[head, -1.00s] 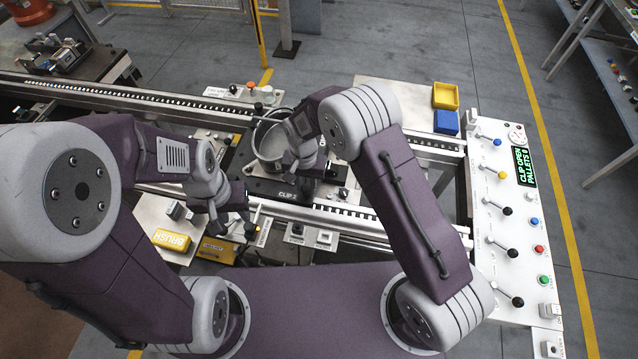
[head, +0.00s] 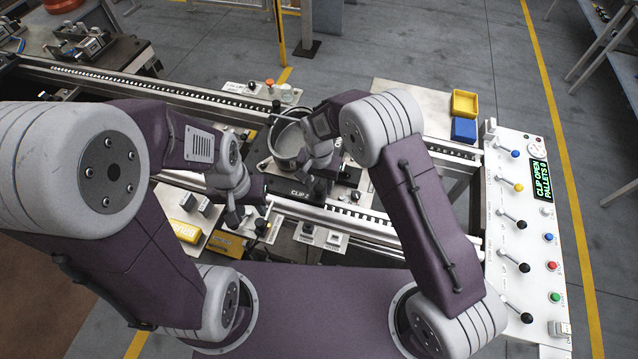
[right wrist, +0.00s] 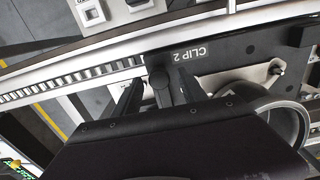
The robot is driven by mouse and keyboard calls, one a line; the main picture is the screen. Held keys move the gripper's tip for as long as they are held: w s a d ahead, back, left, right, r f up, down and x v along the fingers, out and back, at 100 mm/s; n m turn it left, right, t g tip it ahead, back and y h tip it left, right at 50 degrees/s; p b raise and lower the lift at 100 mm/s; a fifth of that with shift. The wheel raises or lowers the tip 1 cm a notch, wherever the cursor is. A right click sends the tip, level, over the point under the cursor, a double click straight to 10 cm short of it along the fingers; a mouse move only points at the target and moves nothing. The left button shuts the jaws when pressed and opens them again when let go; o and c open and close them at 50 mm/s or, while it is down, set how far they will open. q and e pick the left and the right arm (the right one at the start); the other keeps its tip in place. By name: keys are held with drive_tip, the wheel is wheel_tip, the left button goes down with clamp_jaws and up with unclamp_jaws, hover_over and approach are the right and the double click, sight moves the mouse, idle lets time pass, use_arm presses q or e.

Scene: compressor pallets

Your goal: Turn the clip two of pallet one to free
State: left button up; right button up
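The dark pallet (head: 262,181) sits on the conveyor with a grey metal ring-shaped housing (head: 284,142) on it. The label CLIP 2 (head: 300,194) is on its near edge and also shows in the right wrist view (right wrist: 190,53). In the right wrist view my right gripper (right wrist: 158,90) has its two fingers apart, one on each side of a dark round-ended clip (right wrist: 160,78) beside the label. I see gaps between clip and fingers. In the head view my right gripper (head: 318,184) is low over that corner. My left gripper (head: 238,216) hangs left of the pallet; its finger opening is unclear.
A control panel (head: 535,215) with levers and buttons stands at the right; its display (head: 540,180) reads CLIP OPEN, PALLETS 0. Yellow (head: 464,103) and blue (head: 463,129) bins stand behind the conveyor rail. A yellow brush block (head: 186,231) lies near my left arm.

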sight(319, 187)
wheel_tip(319, 187, up, 9)
drive_tip(key=b, duration=0.1)
idle(0.3)
